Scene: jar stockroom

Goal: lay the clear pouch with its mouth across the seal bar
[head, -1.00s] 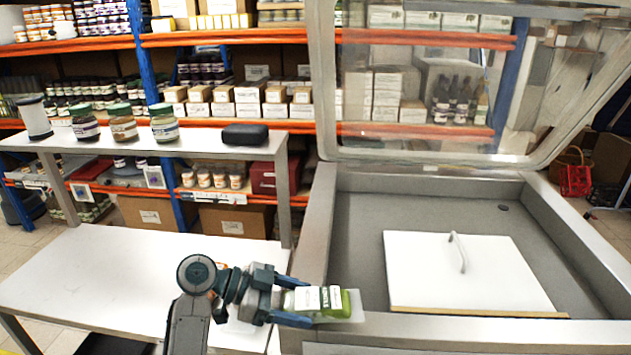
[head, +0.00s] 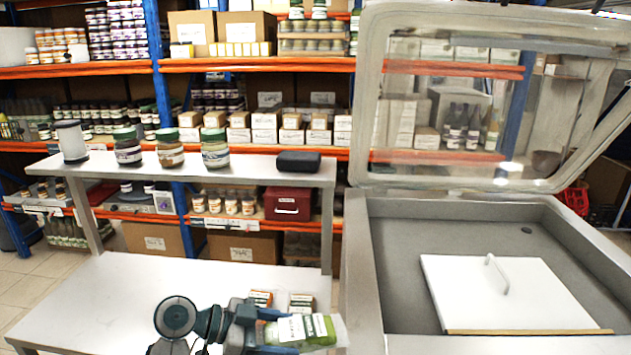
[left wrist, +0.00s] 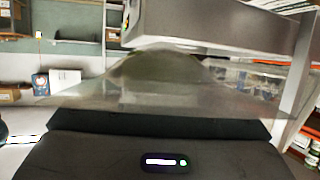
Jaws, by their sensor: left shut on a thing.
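The clear pouch (head: 318,330) has green contents and a white label. My left gripper (head: 280,334) is shut on it, and its clear end points right, close to the machine's left wall. In the left wrist view the pouch (left wrist: 165,72) is a blurred translucent sheet spread across the picture. The seal bar (head: 530,331) is a thin tan strip along the front edge of the white plate (head: 500,290) inside the open chamber, right of the pouch. My right gripper is not in view.
The machine's clear lid (head: 450,120) stands raised. Its grey left wall (head: 360,270) lies between pouch and plate. Two small boxes (head: 300,302) stand on the white table (head: 130,300) behind my gripper. A raised shelf (head: 235,167) holds several jars and a black case (head: 298,161).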

